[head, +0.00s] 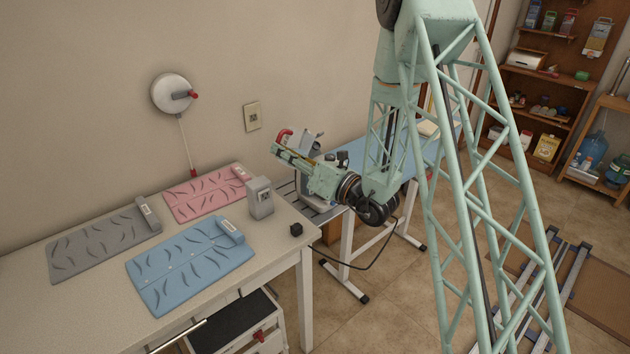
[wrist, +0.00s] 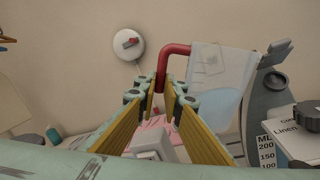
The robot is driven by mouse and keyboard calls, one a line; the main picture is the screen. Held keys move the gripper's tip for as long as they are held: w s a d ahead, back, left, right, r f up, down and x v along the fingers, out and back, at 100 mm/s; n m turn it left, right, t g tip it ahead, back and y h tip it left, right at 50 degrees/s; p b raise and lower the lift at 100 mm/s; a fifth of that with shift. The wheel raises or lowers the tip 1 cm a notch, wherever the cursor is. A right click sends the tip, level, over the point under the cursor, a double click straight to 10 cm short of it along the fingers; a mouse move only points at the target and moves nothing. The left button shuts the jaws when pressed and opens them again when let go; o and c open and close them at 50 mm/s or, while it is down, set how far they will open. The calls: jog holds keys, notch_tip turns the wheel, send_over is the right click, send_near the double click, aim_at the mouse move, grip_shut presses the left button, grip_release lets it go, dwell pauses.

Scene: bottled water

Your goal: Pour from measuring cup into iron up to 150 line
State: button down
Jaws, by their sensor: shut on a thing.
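My gripper (wrist: 160,95) is shut on the red handle of the measuring cup (wrist: 222,68). The cup is clear and pale, and hangs to the right of the fingers in the wrist view. In the head view my gripper (head: 281,149) holds it above the gap between table and ironing board. The grey iron (wrist: 268,100) is close to the cup's right side in the wrist view. It has a pale tank with an ML scale showing 200, 150 and 100, and fabric labels.
The blue ironing board (head: 352,152) stands behind my arm. A round wall fixture (head: 171,93) hangs left.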

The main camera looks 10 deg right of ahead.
jog(key=shift+a+r, duration=0.1)
jog(key=shift+r, duration=0.05)
jog(key=s+a+r+n+g+b, duration=0.1)
jog(key=s+a+r+n, duration=0.1)
jog(key=a+r+n, duration=0.3)
jog(key=shift+s+r+n, duration=0.4)
jog(key=shift+n, duration=0.2)
dwell(0.8)
jog(key=shift+a, duration=0.15)
dwell(0.4)
